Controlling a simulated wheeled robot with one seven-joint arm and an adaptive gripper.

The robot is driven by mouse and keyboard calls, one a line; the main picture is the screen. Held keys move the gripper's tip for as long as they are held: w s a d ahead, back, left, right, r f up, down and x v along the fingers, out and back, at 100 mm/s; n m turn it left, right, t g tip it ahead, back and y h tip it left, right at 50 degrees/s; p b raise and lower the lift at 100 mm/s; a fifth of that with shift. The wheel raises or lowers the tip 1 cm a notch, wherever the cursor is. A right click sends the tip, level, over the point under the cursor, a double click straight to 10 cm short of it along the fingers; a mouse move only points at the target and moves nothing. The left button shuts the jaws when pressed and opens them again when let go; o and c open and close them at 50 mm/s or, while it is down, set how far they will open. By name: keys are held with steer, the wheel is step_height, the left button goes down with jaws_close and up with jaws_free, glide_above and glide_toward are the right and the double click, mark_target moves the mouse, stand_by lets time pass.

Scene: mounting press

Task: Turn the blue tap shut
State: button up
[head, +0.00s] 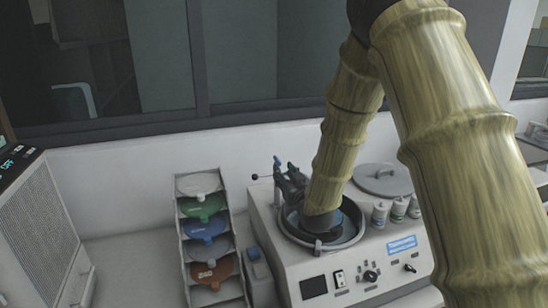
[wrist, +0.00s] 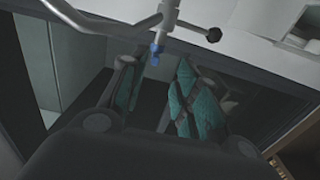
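The blue tap (wrist: 155,50) is a small blue piece on a pale metal pipe at the top of the wrist view. It lies ahead of my gripper (wrist: 152,92), roughly in line with the gap between the fingers. Both fingers have teal pads and stand apart with nothing between them. In the head view my gripper (head: 288,180) is dark, partly hidden by my arm, and close to small blue and green bits at the back left of the mounting press (head: 288,262). I cannot tell whether a finger touches the tap.
A rod with a black ball end (wrist: 213,35) sticks out right of the tap. In the head view a rack of coloured discs (head: 207,228) stands left of the press. A round lid (head: 382,180) and several small jars (head: 397,210) sit right of my arm.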

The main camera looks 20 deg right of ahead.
mark_target(277, 158)
steer(key=w+p, duration=0.1)
steer(key=w, duration=0.1)
steer(key=w+p, duration=0.2)
steer(key=w, duration=0.1)
steer(key=w+p, duration=0.1)
steer(key=w, duration=0.1)
steer(key=shift+w+d+r, duration=0.15)
steer(key=shift+d+r, duration=0.1)
steer(key=shift+w+r+p, duration=0.25)
steer(key=shift+w+p, duration=0.1)
steer(key=shift+p, duration=0.15)
steer(key=shift+w+f, duration=0.3)
steer(key=shift+w, duration=0.35)
steer(key=shift+s+r, duration=0.15)
steer(key=shift+s, duration=0.05)
steer(key=shift+c, duration=1)
steer(key=shift+a, duration=0.1)
jaws_close()
